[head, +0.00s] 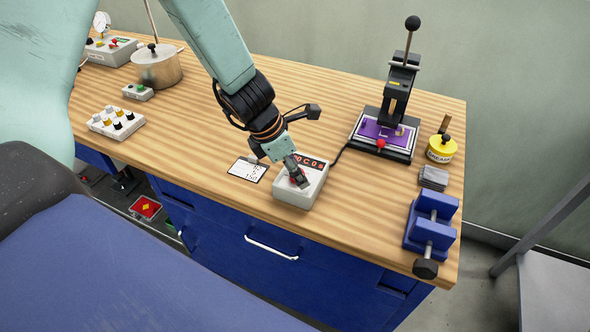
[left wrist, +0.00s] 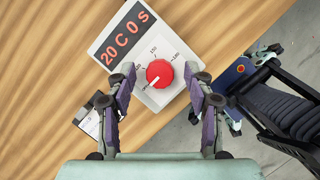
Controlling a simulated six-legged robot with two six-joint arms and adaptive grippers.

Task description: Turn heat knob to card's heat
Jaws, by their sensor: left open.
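The heat box (head: 290,194) is a small white control box near the bench's front edge. Its display (left wrist: 126,35) reads 20 C 0 s in the left wrist view. Its red knob (left wrist: 159,74) has a white pointer mark toward the lower left, away from the 150 and 180 marks. My left gripper (head: 299,180) is over the box; in the left wrist view its open fingers (left wrist: 159,68) stand either side of the knob. I cannot tell if they touch it. The white card (head: 247,169) lies left of the box; its lowest line seems to read 150.
A purple-bedded press (head: 385,133), a yellow tub (head: 441,149) and a blue vise (head: 431,226) stand to the right. A pot (head: 157,66) and a tray of nozzles (head: 116,122) are at the left. A cable runs from the box toward the press. Bare wood lies behind the box.

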